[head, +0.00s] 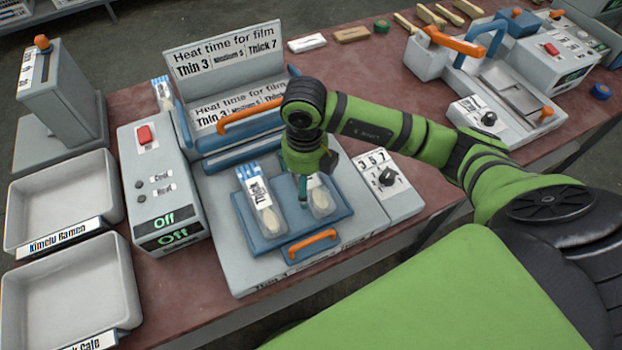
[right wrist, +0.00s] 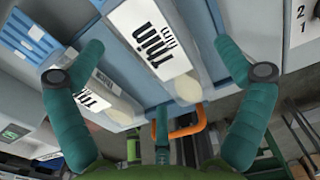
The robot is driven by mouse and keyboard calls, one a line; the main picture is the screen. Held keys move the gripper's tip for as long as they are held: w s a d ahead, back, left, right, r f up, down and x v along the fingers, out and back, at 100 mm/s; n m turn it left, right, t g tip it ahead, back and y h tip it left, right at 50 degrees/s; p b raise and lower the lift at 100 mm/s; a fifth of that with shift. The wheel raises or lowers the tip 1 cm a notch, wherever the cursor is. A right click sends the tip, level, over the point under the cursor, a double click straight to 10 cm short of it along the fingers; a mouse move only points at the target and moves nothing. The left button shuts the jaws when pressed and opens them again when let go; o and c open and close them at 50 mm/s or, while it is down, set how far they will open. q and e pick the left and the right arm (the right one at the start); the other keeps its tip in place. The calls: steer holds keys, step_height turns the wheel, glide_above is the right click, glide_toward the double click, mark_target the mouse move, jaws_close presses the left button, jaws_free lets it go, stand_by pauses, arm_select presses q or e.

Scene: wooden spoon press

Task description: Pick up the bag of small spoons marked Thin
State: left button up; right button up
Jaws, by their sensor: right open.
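A clear bag with a white label marked Thin (head: 261,204) and a pale wooden spoon end lies on the left of a blue plate (head: 288,218) in the head view. A second bag (head: 321,199) lies on the plate's right, partly hidden by my right gripper (head: 303,188). In the right wrist view this bag (right wrist: 150,42), marked Thin, is between the spread teal fingers of my right gripper (right wrist: 158,50). The gripper is open, above the bag; contact cannot be told. The other bag (right wrist: 92,98) shows at lower left there. My left gripper is not in view.
The press's raised lid (head: 230,118) with an orange handle stands behind the plate. A dial box (head: 375,188) is at right, a control box (head: 160,185) at left. Two grey trays (head: 62,200) (head: 68,290) lie further left. Another bag (head: 163,93) stands behind the press.

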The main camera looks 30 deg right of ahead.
steer(key=shift+w+f, duration=0.1)
steer(key=shift+f, duration=0.7)
steer(key=c, duration=1)
steer(key=shift+c, duration=0.2)
steer(key=shift+r, duration=0.15)
